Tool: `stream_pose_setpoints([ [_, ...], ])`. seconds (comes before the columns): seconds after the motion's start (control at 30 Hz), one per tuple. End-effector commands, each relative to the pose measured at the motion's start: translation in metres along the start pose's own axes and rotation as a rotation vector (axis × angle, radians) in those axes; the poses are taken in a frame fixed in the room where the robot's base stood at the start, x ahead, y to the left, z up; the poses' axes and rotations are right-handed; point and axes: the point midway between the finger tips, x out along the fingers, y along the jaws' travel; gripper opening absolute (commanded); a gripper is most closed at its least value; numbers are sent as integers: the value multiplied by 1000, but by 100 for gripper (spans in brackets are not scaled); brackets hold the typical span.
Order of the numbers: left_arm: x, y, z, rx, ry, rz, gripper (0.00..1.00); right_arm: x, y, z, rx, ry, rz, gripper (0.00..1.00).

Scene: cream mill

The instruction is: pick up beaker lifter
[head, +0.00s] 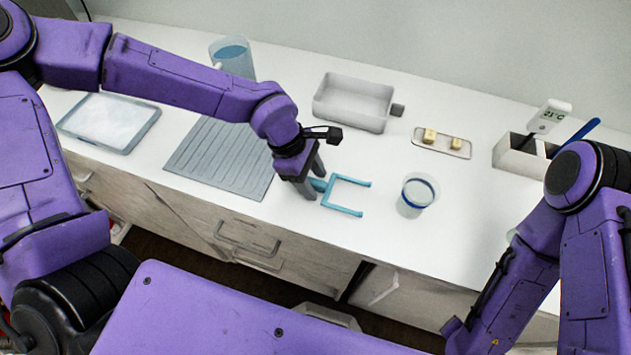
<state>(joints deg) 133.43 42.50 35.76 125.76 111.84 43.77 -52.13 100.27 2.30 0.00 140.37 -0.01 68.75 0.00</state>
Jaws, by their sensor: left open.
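The beaker lifter (345,195) is a blue two-pronged fork lying on the white counter, prongs pointing right. My left gripper (313,190) points down over its left, handle end. The fingers are open and stand around or right beside the handle; I cannot tell whether they touch it. Part of the handle is hidden by the fingers. My right arm comes in at the right, but its gripper is not visible.
A small beaker with a blue band (417,195) stands right of the lifter. A grey ribbed mat (220,155) lies to the left, with a tray (110,122) beyond. Behind are a jug (232,58), a white pan (352,103), a small dish (442,142) and a holder box (520,158).

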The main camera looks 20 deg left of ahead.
Motion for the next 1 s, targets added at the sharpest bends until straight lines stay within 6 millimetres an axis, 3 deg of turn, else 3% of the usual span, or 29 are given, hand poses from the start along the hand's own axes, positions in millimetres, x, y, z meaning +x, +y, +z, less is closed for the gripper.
stream_pose_setpoints([
  [0.1, 0, 0, 0, -1, 0, 1, 53, 0, 0, 0, 0, 0, 0, 54],
  [0.27, 0, 0, 0, -1, 0, 1, 1, 0, 0, 0, 0, 0, 0, 54],
  [0.77, -5, 0, 1, -2, -2, 2, 0, 3, 0, 1, 0, 0, 0, 54],
  [0.9, -26, 1, 10, -3, -4, 6, 0, 11, -1, 5, 0, 0, 0, 54],
  [1.0, -48, -19, 26, 3, -4, 6, 0, 15, -1, 6, 0, 0, 0, 54],
])
